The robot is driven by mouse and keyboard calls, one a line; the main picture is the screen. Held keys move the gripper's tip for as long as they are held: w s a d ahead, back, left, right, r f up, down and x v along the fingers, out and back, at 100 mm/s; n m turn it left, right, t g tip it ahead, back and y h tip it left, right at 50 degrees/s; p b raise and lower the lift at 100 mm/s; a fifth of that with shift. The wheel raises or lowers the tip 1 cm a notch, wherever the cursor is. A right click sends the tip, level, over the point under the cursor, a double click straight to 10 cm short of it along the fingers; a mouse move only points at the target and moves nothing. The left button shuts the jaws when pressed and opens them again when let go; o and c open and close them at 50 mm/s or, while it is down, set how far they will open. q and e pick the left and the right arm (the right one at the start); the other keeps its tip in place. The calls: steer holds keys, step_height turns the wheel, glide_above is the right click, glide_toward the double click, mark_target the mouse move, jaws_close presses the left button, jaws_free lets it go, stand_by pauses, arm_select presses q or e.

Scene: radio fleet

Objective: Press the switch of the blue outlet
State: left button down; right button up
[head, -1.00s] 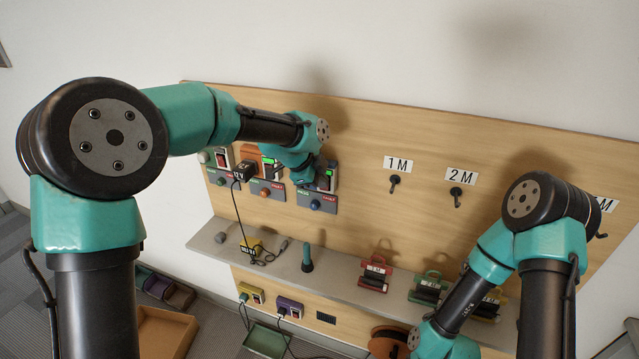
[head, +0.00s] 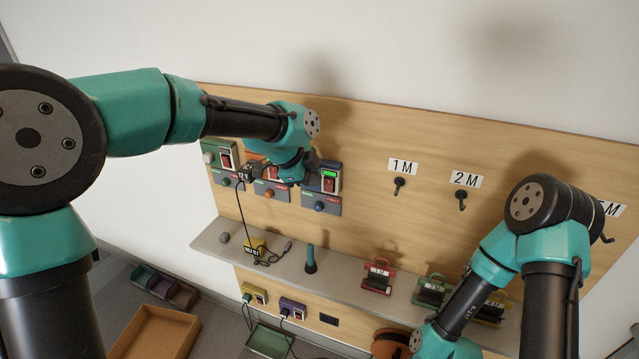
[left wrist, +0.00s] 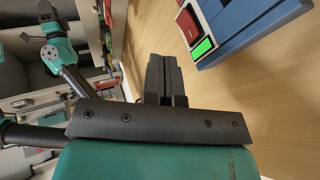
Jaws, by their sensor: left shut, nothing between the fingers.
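The blue outlet (head: 341,168) is on the upper wooden panel, right of the other outlets. It has a red switch (head: 329,185) and a lit green window (head: 329,174). In the left wrist view the blue outlet (left wrist: 250,28) is at the upper right, with its red switch (left wrist: 188,27) and green window (left wrist: 203,49). My left gripper (head: 313,161) is shut and empty, close to the outlet's left side. In the left wrist view its fingers (left wrist: 163,75) are together, apart from the switch in the picture. My right gripper is out of view.
Green (head: 222,153) and orange (head: 251,157) outlets are to the left, with a black plug and cable. A grey shelf (head: 340,274) below holds a yellow plug, a teal-and-black tool and several coloured holders. Hooks labelled 1M and 2M are to the right.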

mark_target(329, 185)
arm_select(q)
steer(key=v, duration=0.6)
steer(key=shift+a+r, duration=0.15)
steer(key=shift+r, duration=0.2)
steer(key=shift+s+a+f, duration=0.1)
steer(key=shift+f, duration=0.6)
steer(key=shift+f, duration=0.15)
steer(key=w+r+x, duration=0.1)
steer(key=w+x, duration=0.1)
steer(key=x, duration=1)
steer(key=shift+w+f, duration=0.15)
steer(key=shift+w, duration=0.2)
